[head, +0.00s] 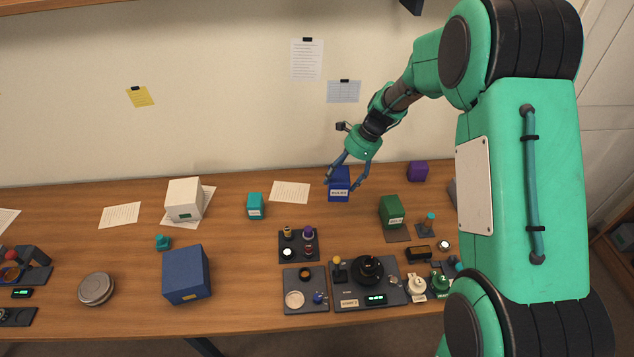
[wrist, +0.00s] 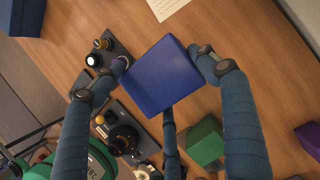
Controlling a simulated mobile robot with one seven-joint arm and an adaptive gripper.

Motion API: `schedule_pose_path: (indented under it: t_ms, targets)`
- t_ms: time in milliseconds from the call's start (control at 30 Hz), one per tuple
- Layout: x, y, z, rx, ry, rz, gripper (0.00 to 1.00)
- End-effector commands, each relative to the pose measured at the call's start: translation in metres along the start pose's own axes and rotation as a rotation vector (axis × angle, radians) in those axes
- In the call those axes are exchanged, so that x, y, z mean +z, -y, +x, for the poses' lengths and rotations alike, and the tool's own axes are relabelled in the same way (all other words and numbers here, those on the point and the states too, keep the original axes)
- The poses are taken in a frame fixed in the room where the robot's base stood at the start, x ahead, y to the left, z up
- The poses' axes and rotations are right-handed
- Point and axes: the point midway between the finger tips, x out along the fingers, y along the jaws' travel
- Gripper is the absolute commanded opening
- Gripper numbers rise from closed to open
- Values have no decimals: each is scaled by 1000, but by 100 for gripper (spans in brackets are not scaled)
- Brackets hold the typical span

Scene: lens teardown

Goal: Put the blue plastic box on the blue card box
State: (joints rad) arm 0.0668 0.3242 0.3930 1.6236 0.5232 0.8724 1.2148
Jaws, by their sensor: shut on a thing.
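The blue plastic box (head: 340,187), deep blue with a pale label, is between my gripper's fingers at the back middle of the table. It fills the middle of the wrist view (wrist: 160,75). My gripper (head: 347,181) is shut on it, with fingers on opposite sides; I cannot tell whether the box is clear of the tabletop. The blue card box (head: 186,274), larger and duller blue with a small tan label, stands at the front left of the table. Its top looks bare. A dark blue corner in the wrist view (wrist: 22,18) appears to be this box.
A teal box (head: 255,206) and a dark tray of small parts (head: 299,259) stand between the two blue boxes. A white box (head: 184,199) is behind the card box, a round tin (head: 96,289) left of it. A green box (head: 391,212) stands right of my gripper.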

Motion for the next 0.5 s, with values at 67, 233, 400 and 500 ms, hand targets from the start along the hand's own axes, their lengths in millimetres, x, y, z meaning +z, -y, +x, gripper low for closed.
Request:
schedule_pose_path:
  t_ms: [67,233,400,500]
  targets:
    - [0,0,0,-1,0,0,40]
    - [0,0,0,-1,0,0,40]
    - [8,-3,2,1,0,-3,40]
    - [19,-7,5,3,1,-6,40]
